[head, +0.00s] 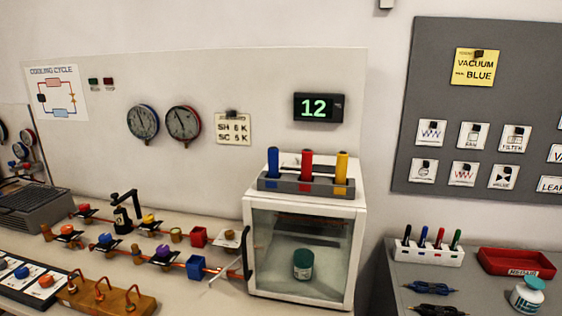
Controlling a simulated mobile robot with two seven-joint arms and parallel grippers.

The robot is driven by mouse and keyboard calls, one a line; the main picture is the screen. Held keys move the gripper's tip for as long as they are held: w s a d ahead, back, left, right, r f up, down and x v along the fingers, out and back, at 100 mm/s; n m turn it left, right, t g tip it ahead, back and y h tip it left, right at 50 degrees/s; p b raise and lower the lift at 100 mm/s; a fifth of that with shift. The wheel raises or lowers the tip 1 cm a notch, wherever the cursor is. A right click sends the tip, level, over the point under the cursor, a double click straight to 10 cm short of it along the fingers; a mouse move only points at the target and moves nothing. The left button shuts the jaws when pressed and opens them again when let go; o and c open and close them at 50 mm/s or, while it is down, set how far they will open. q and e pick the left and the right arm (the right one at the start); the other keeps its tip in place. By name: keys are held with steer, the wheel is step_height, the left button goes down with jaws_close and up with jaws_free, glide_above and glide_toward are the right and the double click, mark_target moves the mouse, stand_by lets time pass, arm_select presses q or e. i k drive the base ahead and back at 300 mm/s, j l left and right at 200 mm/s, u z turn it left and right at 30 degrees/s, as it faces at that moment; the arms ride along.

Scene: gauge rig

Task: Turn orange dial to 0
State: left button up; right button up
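An orange dial (46,281) sits on a white-faced panel (60,285) with a dark frame at the lower left edge of the head view. Its pointer and scale are too small to read. A blue dial (22,272) is beside it on the left. Another orange knob (65,229) sits on the pipe rig further back. A digital display (318,107) on the wall reads 12 in green; I cannot tell whether it belongs to the dial. Neither of my grippers is in view.
A wooden block with copper hooks (105,297) stands just right of the panel. Behind are pipes with coloured knobs and a black hand valve (122,218). A glass-fronted cabinet (300,250) blocks the middle. A grey table (475,283) with a red tray (516,262) is at right.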

mark_target(47, 280)
steer(key=u, duration=1.6)
